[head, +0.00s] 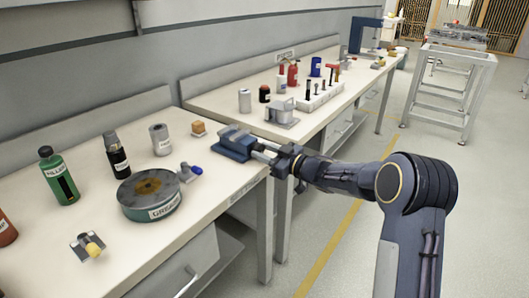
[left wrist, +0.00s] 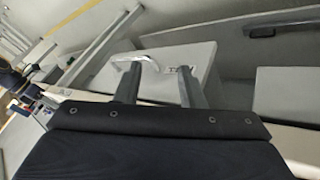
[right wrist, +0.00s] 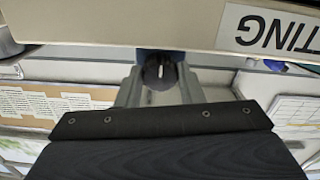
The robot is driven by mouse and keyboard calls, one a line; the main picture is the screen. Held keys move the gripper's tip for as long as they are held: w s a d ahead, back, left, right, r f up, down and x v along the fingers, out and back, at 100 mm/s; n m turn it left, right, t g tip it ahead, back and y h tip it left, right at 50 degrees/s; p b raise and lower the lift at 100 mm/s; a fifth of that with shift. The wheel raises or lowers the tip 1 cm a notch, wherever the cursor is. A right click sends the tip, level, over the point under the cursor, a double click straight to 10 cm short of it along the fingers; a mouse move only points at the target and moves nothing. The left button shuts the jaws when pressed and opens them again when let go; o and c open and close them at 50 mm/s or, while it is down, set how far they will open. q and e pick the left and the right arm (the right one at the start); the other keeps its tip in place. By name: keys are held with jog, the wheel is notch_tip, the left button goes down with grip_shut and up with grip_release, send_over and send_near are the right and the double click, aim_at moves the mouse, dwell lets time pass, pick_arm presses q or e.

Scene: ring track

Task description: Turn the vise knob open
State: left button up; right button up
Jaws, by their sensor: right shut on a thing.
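The blue vise (head: 237,143) sits at the front edge of the near bench, by its right end. Its silver jaw and screw part point toward my right gripper (head: 284,160), which reaches it from the right. In the right wrist view the round black knob (right wrist: 160,72), with a white mark line, lies between the fingers of my right gripper (right wrist: 159,80). That gripper is shut on the knob. My left gripper (left wrist: 163,72) shows only in its wrist view. Its fingers are apart with nothing between them, in front of a drawer with a metal handle (left wrist: 136,60).
The near bench holds a green filler bottle (head: 58,176), a round grease tin (head: 150,194), a black bottle (head: 116,153) and a grey can (head: 160,139). A second bench (head: 215,102) with tools stands behind. The floor at right is clear up to a metal cart (head: 450,85).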

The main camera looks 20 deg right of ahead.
jog(key=n+b, duration=0.3)
jog(key=n, duration=0.3)
jog(key=shift+f, duration=0.15)
jog(key=n+b, duration=0.4)
jog(key=n, duration=0.2)
jog(key=shift+n, duration=0.4)
jog(key=n+b, duration=0.2)
jog(key=n, duration=0.1)
jog(key=shift+n, duration=0.3)
jog(key=n+b, duration=0.2)
jog(key=n, duration=0.1)
jog(key=shift+n+b, duration=0.3)
jog(key=shift+b, duration=0.1)
jog(key=n+b, duration=0.2)
jog(key=n, duration=0.1)
jog(key=shift+n+b, duration=0.75)
jog(key=shift+n, duration=0.75)
